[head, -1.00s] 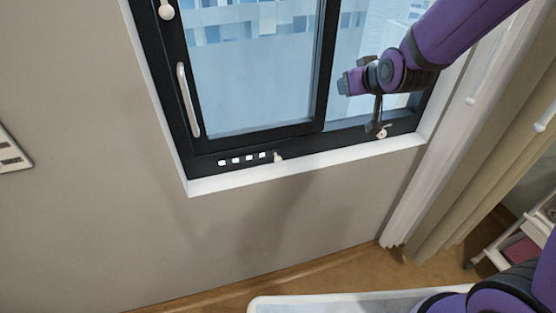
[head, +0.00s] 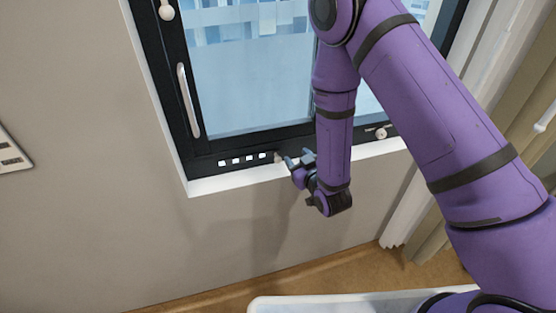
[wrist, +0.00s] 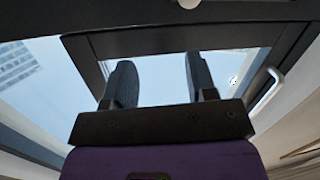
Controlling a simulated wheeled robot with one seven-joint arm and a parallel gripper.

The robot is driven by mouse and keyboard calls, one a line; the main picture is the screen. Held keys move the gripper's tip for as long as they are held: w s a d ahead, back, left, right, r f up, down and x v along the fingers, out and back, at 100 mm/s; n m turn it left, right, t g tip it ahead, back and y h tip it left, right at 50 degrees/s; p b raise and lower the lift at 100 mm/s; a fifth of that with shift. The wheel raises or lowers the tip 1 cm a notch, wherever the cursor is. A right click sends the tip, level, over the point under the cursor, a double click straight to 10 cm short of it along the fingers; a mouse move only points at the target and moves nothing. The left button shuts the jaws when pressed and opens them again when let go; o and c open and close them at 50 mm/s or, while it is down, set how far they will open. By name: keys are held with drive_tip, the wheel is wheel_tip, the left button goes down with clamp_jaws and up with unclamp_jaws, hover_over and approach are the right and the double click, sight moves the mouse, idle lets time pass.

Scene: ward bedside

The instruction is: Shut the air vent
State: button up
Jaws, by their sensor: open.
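The air vent (head: 242,160) is a short row of pale square openings in the dark lower window frame. The openings show light in the head view. A small pale knob (head: 277,157) sits at the row's right end, partly crowded by my gripper. My gripper (head: 293,160) is just right of this knob, close to the frame. Whether it touches the knob cannot be told. In the wrist view my gripper (wrist: 160,78) has its two fingers spread with nothing between them. The vent slots cannot be made out in that view.
A white vertical handle (head: 188,100) stands on the window sash left of my gripper. A round pale fitting (head: 381,132) is on the frame at the right. The white sill (head: 235,181) runs below. A pale tray-like edge (head: 290,303) is at the bottom.

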sight(280, 162)
drive_tip(key=s+f+n+y, duration=0.1)
drive_tip(key=s+f, duration=0.3)
drive_tip(key=f, duration=0.1)
drive_tip(key=shift+t, duration=0.4)
drive_tip(key=x, duration=0.5)
drive_tip(key=a+x, duration=0.1)
drive_tip(key=x, duration=0.5)
drive_tip(key=shift+s+r, duration=0.1)
drive_tip(key=shift+s, duration=0.15)
drive_tip(key=shift+c, duration=0.2)
